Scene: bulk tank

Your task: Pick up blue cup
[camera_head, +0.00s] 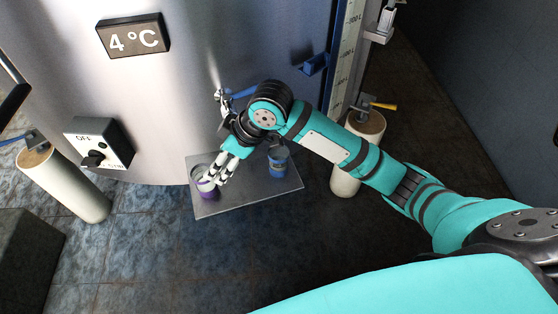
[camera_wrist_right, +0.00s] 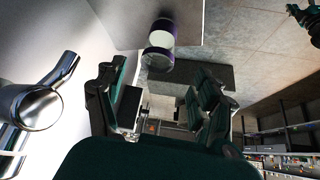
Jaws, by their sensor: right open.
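The blue cup (camera_head: 278,160) stands upright on the right half of a metal tray (camera_head: 250,200) in the head view. My right arm passes just above it and covers part of its top. My right gripper (camera_head: 219,178) is left of the blue cup, close to a purple cup (camera_head: 207,189) on the tray's left side. In the right wrist view the right gripper (camera_wrist_right: 162,92) has its fingers apart with nothing between them. The purple-banded cup (camera_wrist_right: 157,59) shows beyond the fingers there; I cannot tell whether they touch. The blue cup is not in the wrist view. My left gripper is out of view.
The tray sits against a steel tank (camera_head: 240,50). A metal tap with a blue handle (camera_head: 243,92) is above it. Cream cylinders stand left (camera_head: 70,185) and right (camera_head: 345,185) of the tray. A switch box (camera_head: 99,144) is on the tank.

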